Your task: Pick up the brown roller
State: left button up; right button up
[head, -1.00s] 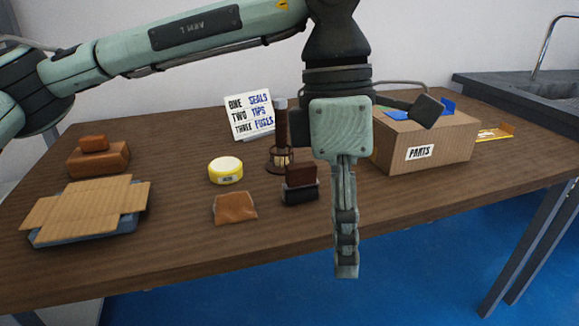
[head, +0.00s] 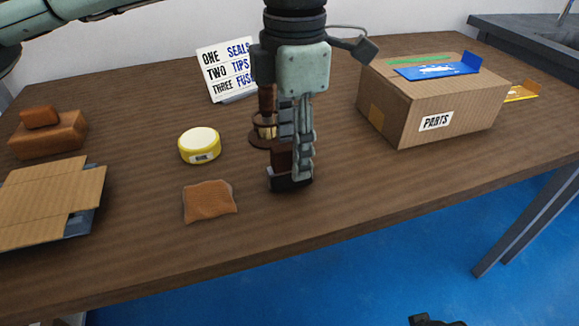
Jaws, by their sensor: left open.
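A dark brown upright cylinder, which looks like the brown roller (head: 266,99), stands in a round brown holder (head: 258,139) near the table's middle. My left gripper (head: 298,165) is open and points down, seen nearly edge-on. It partly covers the roller and holder from the right. Its fingers also overlap a brown block with a black base (head: 286,184); I cannot tell whether they touch it. I see nothing held between the fingers. A dark part at the bottom edge, perhaps my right gripper (head: 432,321), is mostly cut off.
A yellow round tin (head: 200,146) and a brown cloth-like piece (head: 209,202) lie to the left. A sign (head: 224,72) stands behind. A PARTS box (head: 395,115) stands right.

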aim_at(290, 168)
pick_arm(q)
jog(key=f, duration=0.4)
jog(key=shift+a, duration=0.25)
jog(key=shift+w, duration=0.1)
grip_shut()
